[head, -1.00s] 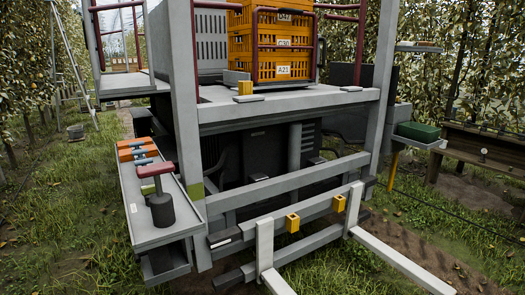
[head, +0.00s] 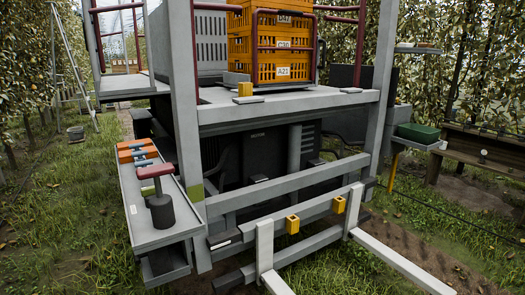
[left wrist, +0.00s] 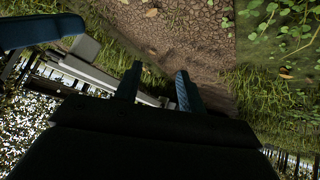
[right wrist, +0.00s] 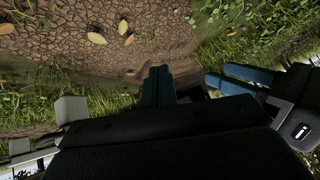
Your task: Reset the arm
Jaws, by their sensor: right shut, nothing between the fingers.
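Neither gripper shows in the head view. In the left wrist view, my left gripper (left wrist: 157,90) has its two dark blue fingers apart, with nothing between them. It is over brown soil and grass. In the right wrist view, my right gripper (right wrist: 159,86) has its fingers together and holds nothing. It also points toward bare soil with a few yellow leaves.
In the head view, a grey platform machine (head: 285,112) stands ahead with orange crates (head: 268,70) on its deck. Pale fork arms (head: 400,262) reach forward from it. A tool shelf (head: 150,235) is at left; a green box (head: 418,132) is at right. Grass surrounds it.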

